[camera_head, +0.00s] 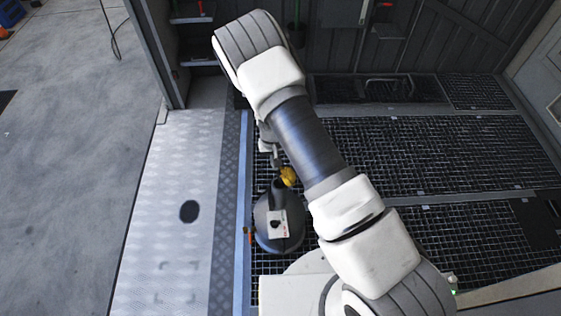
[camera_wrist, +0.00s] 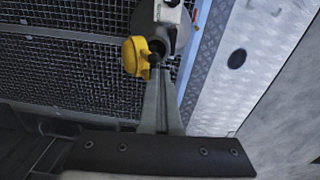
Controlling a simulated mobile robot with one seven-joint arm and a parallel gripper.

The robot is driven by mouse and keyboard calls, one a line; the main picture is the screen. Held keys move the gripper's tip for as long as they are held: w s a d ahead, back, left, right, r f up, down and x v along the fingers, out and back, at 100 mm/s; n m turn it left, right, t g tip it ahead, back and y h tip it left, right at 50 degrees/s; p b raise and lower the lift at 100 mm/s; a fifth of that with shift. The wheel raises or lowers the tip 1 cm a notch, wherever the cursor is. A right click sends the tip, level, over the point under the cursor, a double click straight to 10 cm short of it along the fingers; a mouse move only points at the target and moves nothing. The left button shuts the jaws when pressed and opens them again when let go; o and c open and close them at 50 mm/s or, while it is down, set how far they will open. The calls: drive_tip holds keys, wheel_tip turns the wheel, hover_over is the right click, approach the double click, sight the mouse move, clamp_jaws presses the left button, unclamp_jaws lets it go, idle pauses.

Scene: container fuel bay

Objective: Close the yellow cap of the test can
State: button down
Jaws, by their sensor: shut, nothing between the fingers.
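The test can is a dark grey, rounded can (camera_head: 292,239) with a pale label, standing on the floor grating. Part of it shows at the top of the wrist view (camera_wrist: 182,36). Its yellow cap (camera_head: 289,176) is at the can's upper end. In the wrist view the yellow cap (camera_wrist: 133,57) sits to the left of a dark neck, and I cannot tell whether it is seated. My gripper (camera_wrist: 158,82) is shut and empty, its tips just beside the cap and neck; contact is unclear. In the head view my gripper (camera_head: 277,161) is partly hidden by my arm.
Metal floor grating (camera_head: 420,155) spreads to the right. A tread-plate strip (camera_head: 165,225) with a dark oval spot lies to the left, with bare concrete beyond. A small orange-topped item (camera_head: 247,236) stands left of the can. Walls and shelves (camera_head: 192,17) are at the back.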

drive_tip(key=a+f+h+b, duration=0.4)
drive_tip(key=a+f+b, duration=0.4)
drive_tip(key=f+b, duration=0.2)
drive_tip(key=shift+s+a+f+h, duration=0.15)
drive_tip(key=shift+s+f+h, duration=0.15)
drive_tip(key=shift+s, duration=0.05)
idle(0.3)
idle(0.6)
